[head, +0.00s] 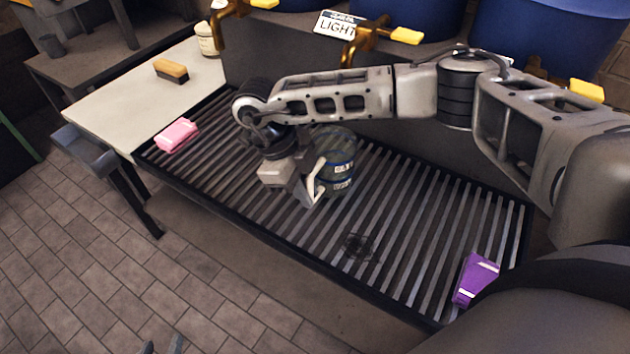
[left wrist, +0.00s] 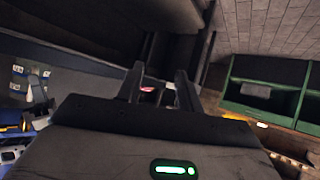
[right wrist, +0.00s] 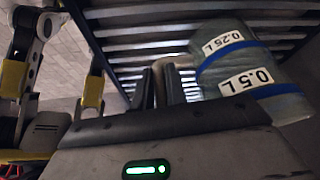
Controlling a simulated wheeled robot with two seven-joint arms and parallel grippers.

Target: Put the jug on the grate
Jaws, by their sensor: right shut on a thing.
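The jug (head: 342,160) is a translucent grey-blue vessel with dark blue bands and white volume labels. It is over the middle of the slatted metal grate (head: 420,215). My right gripper (head: 310,187) is shut on the jug's handle at its left side. In the right wrist view the jug (right wrist: 240,75) is right of the fingers, with the grate's slats behind it. I cannot tell whether its base touches the slats. My left gripper (left wrist: 160,88) is open and empty in its wrist view; its fingertips (head: 163,347) just show at the head view's bottom edge.
A pink block (head: 177,135) lies at the grate's left end and a purple object (head: 475,279) at its right end. A brush (head: 171,70) and a pale jar (head: 207,39) are on the light worktop (head: 125,95). Brass taps (head: 352,45) overhang the back.

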